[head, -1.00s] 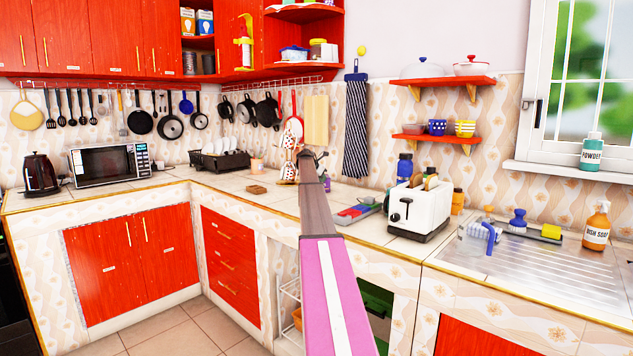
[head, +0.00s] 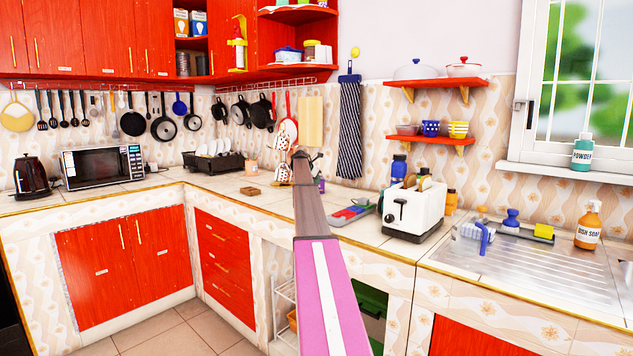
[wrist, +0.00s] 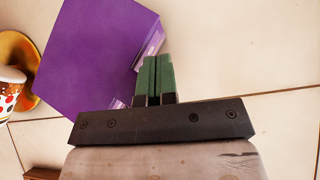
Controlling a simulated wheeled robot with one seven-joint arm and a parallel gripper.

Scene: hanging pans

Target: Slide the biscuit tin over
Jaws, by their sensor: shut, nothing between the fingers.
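A purple box-like thing (wrist: 95,55), which I take to be the biscuit tin, fills the upper left of the wrist view. It stands on the pale tiled counter, and a small purple patch (head: 322,186) beside my arm in the head view may be the same thing. My gripper (wrist: 157,60) has its green fingers pressed together and empty. They are at the right side of the purple thing, close to its edge; I cannot tell whether they touch it. In the head view my arm hides most of this spot.
A dotted cup (wrist: 10,85) and an orange-yellow round thing (wrist: 18,55) are left of the purple thing. The counter right of the fingers is clear in the wrist view. A white toaster (head: 413,207) and a coloured tray (head: 352,212) stand right of my arm.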

